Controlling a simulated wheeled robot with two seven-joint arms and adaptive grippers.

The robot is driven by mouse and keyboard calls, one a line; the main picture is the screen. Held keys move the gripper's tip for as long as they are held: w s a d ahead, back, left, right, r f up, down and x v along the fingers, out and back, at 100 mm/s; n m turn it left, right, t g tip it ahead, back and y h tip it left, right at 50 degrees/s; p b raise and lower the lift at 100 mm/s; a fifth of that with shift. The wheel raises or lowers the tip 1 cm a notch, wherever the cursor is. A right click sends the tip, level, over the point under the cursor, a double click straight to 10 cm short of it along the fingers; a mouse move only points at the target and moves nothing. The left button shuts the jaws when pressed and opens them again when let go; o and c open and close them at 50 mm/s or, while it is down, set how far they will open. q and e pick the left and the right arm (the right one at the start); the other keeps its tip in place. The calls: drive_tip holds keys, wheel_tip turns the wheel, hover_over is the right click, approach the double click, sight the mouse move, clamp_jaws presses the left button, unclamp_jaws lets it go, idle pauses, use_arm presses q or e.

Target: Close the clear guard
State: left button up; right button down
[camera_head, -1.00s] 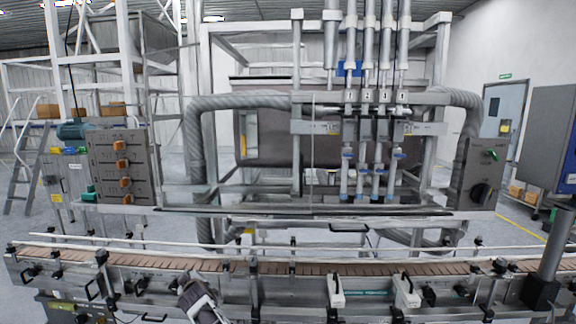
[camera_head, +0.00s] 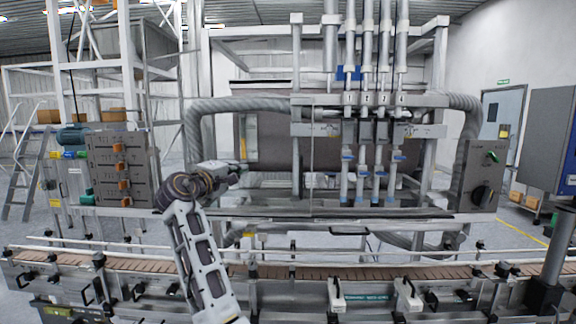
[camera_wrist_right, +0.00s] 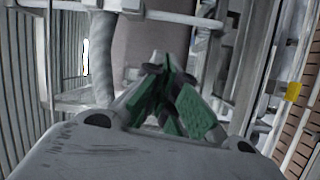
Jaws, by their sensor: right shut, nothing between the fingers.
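The clear guard (camera_head: 300,213) is hard to make out. I take the long, thin edge with a dark handle (camera_head: 345,232), low across the front of the filler, to be part of it. Its see-through surface and exact angle cannot be told. My right gripper (camera_head: 240,168) is raised at the left of the filler frame, above that edge, and looks apart from it. In the right wrist view the same gripper (camera_wrist_right: 166,85) shows its green-padded fingers together, with nothing between them. My left gripper is not in view.
Filling nozzles (camera_head: 375,175) hang at the filler's middle. A grey hose (camera_head: 193,140) curves close behind my right gripper. Control boxes (camera_head: 122,168) and (camera_head: 482,175) flank the frame. A conveyor (camera_head: 300,270) with rails runs along the front.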

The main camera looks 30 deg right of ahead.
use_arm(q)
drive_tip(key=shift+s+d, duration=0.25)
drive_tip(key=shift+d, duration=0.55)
use_arm(e)
drive_tip(key=s+d+g+h, duration=0.1)
drive_tip(key=s+d+g, duration=0.2)
drive_tip(key=s, duration=0.2)
drive_tip(key=shift+s+r+m+g+h, duration=0.25)
drive_tip(key=shift+r+m+g+h, duration=0.05)
drive_tip(key=shift+r+m+g, duration=0.1)
drive_tip(key=shift+d, duration=0.1)
